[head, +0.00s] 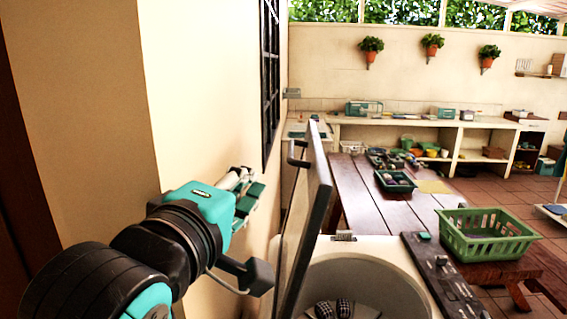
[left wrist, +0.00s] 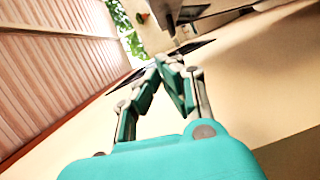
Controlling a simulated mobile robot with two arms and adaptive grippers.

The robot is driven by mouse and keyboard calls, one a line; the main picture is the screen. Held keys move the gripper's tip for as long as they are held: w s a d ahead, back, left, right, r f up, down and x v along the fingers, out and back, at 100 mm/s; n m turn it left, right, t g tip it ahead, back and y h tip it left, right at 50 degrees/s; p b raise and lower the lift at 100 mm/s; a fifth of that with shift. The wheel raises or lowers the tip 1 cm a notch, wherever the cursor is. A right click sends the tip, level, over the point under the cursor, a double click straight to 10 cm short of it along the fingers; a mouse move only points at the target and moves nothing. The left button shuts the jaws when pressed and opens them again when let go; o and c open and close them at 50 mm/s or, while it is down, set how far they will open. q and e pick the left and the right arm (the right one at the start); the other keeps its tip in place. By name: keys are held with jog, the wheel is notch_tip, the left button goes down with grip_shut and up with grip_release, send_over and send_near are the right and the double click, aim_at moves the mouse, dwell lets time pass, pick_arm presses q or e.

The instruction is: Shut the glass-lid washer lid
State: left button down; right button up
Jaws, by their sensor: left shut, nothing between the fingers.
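The washer (head: 375,243) is at the bottom centre of the head view, with its round tub open. Its lid (head: 312,205) stands up, nearly edge-on and slightly tilted, along the tub's left side. My left gripper (head: 248,198) is to the left of the lid, between it and the wall, with a gap to the lid in the picture. It is shut and empty; its fingertips come together in the left wrist view (left wrist: 174,60). Dark checkered items (head: 335,308) lie in the tub. My right gripper is not in view.
The beige wall (head: 205,90) with a barred window (head: 270,80) is close on the left. A green basket (head: 487,236) sits right of the washer's control panel (head: 440,268). A wooden table (head: 365,200) with small trays extends behind the washer.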

pick_arm(q)
jog(key=w+d+f+p, duration=0.1)
jog(key=w+d+p, duration=0.5)
jog(key=w, duration=0.3)
jog(key=shift+w+d+f, duration=0.15)
jog(key=shift+w+d, duration=0.05)
jog(key=shift+d, duration=0.15)
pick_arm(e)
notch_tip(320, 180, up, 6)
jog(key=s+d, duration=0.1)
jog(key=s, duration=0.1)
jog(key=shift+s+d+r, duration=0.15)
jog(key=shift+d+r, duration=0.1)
